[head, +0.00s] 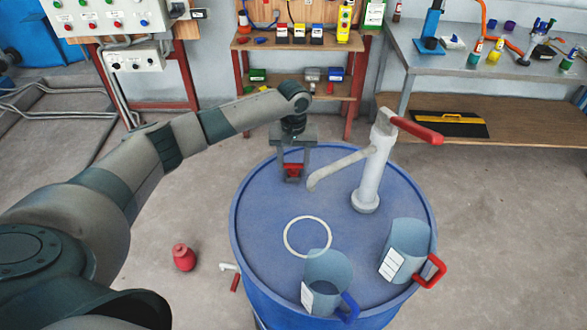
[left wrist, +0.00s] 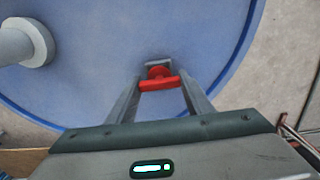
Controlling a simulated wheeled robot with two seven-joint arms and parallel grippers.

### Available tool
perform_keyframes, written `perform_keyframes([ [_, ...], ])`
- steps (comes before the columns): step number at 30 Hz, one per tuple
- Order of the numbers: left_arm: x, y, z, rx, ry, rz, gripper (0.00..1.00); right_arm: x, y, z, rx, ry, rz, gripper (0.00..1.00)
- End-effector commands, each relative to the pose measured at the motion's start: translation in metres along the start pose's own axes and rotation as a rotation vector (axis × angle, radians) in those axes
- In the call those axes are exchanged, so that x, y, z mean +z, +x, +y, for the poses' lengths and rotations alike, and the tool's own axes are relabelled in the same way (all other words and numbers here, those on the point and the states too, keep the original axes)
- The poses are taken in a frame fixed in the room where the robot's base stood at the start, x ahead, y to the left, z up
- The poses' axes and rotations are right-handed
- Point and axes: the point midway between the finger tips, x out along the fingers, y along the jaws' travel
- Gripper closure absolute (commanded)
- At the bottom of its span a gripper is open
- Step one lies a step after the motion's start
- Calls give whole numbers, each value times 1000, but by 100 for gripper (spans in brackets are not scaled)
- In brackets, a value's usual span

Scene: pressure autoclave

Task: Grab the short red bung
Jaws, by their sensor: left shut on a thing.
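The short red bung (head: 293,169) is between the fingers of my left gripper (head: 292,177), over the far left part of the blue drum's top (head: 262,205). In the left wrist view the bung (left wrist: 159,82) shows a round red part and a wider red bar, with the gripper fingers (left wrist: 158,72) on either side of it. The left gripper is shut on it and points down. I cannot tell whether the bung touches the drum top. My right gripper is not in view.
A pale hand pump (head: 375,165) with a red handle stands right of the gripper, its spout reaching toward it. A white ring (head: 307,237) and two clear jugs, blue-handled (head: 328,280) and red-handled (head: 407,246), are on the drum's near side.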

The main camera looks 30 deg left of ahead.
Motion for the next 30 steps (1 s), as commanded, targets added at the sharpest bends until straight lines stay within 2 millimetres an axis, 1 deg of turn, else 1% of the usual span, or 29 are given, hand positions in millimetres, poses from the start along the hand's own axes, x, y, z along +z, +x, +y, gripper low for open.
perform_keyframes([
  [5, 0, -2, 0, 1, 0, 1, 76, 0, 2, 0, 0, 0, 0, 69],
  [8, -1, -7, 1, 2, -1, 2, 76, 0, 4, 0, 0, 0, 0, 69],
  [11, -1, -16, 1, 3, 0, 2, 76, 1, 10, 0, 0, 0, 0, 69],
  [16, 0, -41, 1, 4, 2, 3, 76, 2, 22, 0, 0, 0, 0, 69],
  [20, 22, -52, 9, 3, 5, 1, 76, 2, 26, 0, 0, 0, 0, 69],
  [27, 65, -80, 25, 3, 5, 2, 76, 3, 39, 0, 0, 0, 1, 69],
  [30, 80, -90, 30, 4, 4, 2, 76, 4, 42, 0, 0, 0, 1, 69],
])
